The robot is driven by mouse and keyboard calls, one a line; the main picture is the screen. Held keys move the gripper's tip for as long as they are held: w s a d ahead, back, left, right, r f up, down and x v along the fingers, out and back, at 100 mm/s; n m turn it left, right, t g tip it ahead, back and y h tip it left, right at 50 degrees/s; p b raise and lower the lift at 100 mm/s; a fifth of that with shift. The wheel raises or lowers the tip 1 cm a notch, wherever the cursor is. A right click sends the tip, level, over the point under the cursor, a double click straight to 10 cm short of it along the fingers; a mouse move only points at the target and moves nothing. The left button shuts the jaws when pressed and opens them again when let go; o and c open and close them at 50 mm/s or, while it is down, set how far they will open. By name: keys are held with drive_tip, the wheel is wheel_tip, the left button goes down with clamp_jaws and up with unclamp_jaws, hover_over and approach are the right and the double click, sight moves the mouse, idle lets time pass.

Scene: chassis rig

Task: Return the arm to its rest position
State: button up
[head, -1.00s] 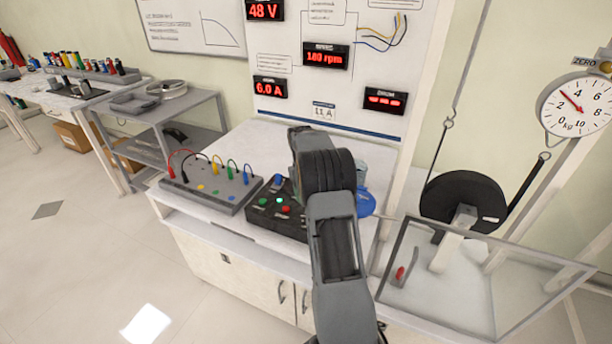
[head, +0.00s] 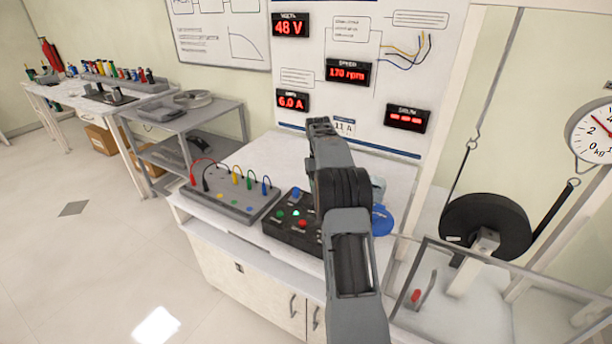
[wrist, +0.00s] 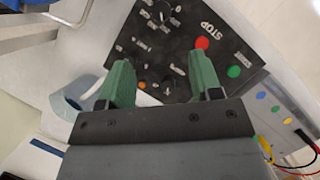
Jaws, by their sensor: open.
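My arm rises from the bottom of the head view over the white bench (head: 290,150), its links covering part of what lies behind. In the wrist view my gripper (wrist: 160,85) shows two green fingers spread well apart, with nothing between them. The black control box (head: 290,228) stands on the bench, left of my arm in the head view. In the wrist view this box (wrist: 185,45) lies beyond the fingers, with a red STOP button and a green button. In the head view the fingers are hidden.
A grey terminal box (head: 230,195) with coloured leads stands left of the control box. A blue round object (head: 382,220) is just right of my arm. A black wheel (head: 485,228) stands behind a clear guard (head: 450,290) at right. Open floor lies at left.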

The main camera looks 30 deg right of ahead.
wheel_tip(320, 180, down, 5)
drive_tip(key=a+t, duration=0.1)
drive_tip(key=s+a+r+n+t, duration=0.1)
drive_tip(key=s+a+r+t, duration=0.2)
drive_tip(key=s+a, duration=0.8)
drive_tip(key=s+a+r+n+t+h, duration=0.1)
drive_tip(key=s+a+r+t, duration=0.3)
drive_tip(key=s+a, duration=0.7)
drive_tip(key=shift+a+r+n, duration=0.4)
drive_tip(key=shift+a+r, duration=0.2)
drive_tip(key=shift+r, duration=0.05)
